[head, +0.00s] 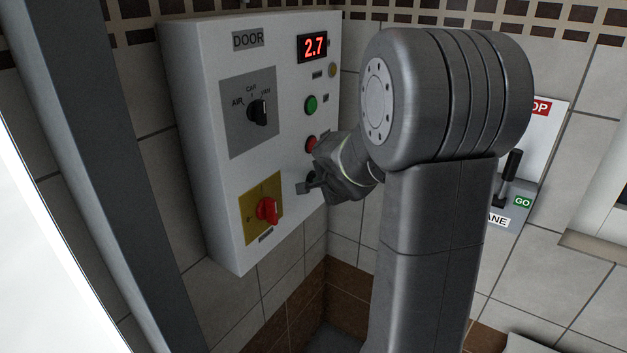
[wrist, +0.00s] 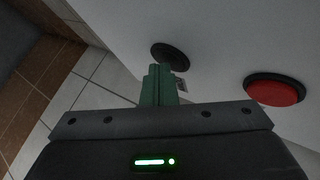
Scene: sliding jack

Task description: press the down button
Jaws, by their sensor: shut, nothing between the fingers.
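A white control panel (head: 215,130) on the wall carries a column of round buttons: a green button (head: 311,104), a red button (head: 310,145) and a black button, mostly hidden by my gripper in the head view. No readable label marks the down button. My gripper (head: 304,187) is shut and empty at the lower end of this column. In the wrist view its closed green fingertips (wrist: 158,70) point at the black button (wrist: 170,56), just short of or touching its lower edge; I cannot tell which. The red button (wrist: 274,91) is off to the right.
The panel also has a red display (head: 314,47) reading 2.7, a black selector knob (head: 259,112) and a red rotary switch (head: 267,210) on a yellow plate. A second box with a black lever (head: 509,175) hangs on the wall at right, behind my arm.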

